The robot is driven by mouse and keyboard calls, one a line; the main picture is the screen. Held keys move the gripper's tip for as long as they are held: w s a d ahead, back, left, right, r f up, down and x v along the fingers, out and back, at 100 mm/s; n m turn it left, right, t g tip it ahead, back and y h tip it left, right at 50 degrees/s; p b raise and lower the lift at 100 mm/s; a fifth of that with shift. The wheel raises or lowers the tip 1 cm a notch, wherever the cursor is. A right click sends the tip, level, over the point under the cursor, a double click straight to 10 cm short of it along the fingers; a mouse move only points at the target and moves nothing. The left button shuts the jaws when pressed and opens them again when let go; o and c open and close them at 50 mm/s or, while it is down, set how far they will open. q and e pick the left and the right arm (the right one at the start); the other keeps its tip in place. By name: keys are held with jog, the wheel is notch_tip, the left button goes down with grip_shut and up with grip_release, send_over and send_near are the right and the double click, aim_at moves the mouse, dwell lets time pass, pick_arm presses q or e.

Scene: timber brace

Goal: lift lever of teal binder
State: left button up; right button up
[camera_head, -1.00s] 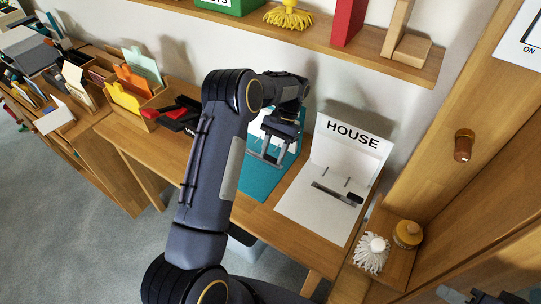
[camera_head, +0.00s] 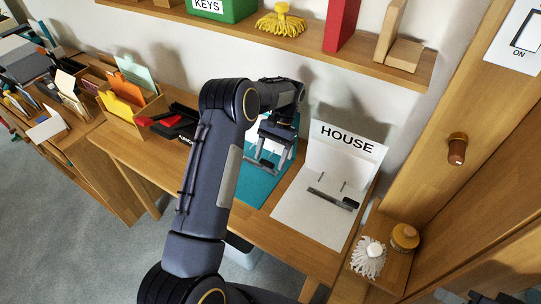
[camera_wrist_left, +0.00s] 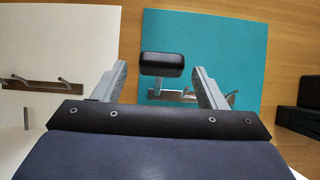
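The teal binder (camera_head: 262,183) lies open on the desk, partly hidden behind my left arm. It also shows in the left wrist view (camera_wrist_left: 220,45), with a metal mechanism (camera_wrist_left: 190,96) and a lever with a black end (camera_wrist_left: 162,64). My left gripper (camera_head: 262,163) is over the binder. In the wrist view its two fingers (camera_wrist_left: 162,82) are apart, with the black lever end showing between and just beyond them; I see no contact. Dark parts at the bottom right edge of the head view may be my right gripper (camera_head: 490,298); its fingers are unclear.
A white HOUSE binder (camera_head: 306,215) lies open right of the teal one. A black and red item (camera_head: 178,122) and an organizer with folders (camera_head: 125,100) are to the left. A shelf (camera_head: 300,38) runs above. A brush (camera_head: 369,258) stands at the right.

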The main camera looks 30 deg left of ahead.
pick_arm(q)
jog(key=shift+r, duration=0.1)
jog(key=v, duration=0.7)
jog(key=shift+r+b, duration=0.3)
dwell(0.3)
